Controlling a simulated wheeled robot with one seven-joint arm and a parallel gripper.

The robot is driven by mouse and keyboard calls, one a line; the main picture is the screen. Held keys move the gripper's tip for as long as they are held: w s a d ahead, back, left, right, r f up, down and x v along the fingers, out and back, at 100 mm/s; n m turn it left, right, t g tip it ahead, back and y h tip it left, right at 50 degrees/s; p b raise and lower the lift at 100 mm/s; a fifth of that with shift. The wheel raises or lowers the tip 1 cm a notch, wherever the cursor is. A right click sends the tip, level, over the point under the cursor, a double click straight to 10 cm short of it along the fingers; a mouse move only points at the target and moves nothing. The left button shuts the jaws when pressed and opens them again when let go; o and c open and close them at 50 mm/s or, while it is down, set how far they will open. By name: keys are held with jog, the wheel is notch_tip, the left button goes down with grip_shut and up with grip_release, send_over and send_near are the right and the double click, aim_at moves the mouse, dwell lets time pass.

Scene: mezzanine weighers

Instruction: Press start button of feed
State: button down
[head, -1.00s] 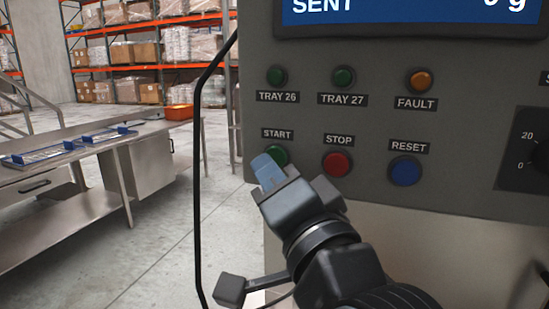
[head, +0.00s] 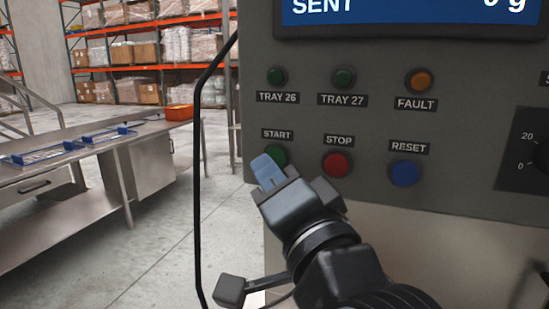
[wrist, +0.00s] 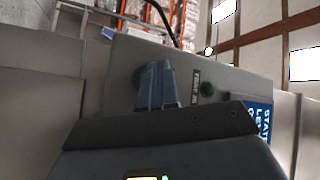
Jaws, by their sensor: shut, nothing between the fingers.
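The green START button (head: 277,155) sits on the grey control panel (head: 450,180) under its START label. My gripper (head: 265,165) is shut and empty, with its blue fingertips in front of the button's lower left part in the head view. In the wrist view the blue fingers (wrist: 156,80) reach to the panel face and cover the button area. Whether the tips touch the button cannot be told. The red STOP button (head: 337,163) is just to the right, and the blue RESET button (head: 405,172) is further right.
Above are green TRAY 26 (head: 277,77) and TRAY 27 (head: 343,78) lamps, an orange FAULT lamp (head: 420,81) and a blue display (head: 410,10). A black cable (head: 198,150) hangs left of the panel. A steel table (head: 75,150) with blue trays stands at left.

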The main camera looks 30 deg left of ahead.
jog(key=shift+w, duration=0.2)
dwell(0.6)
jog(key=shift+w+a, duration=0.1)
jog(key=shift+w, duration=0.15)
jog(key=shift+w, duration=0.4)
dwell(0.7)
jog(key=shift+s, duration=0.15)
jog(key=shift+s+p, duration=0.4)
jog(key=shift+s, duration=0.3)
jog(key=s+p, duration=0.1)
jog(key=s, duration=0.1)
jog(key=s+d+p, duration=0.1)
jog(key=s, duration=0.1)
jog(key=shift+s+d, duration=0.2)
jog(key=shift+s, duration=0.2)
dwell(0.8)
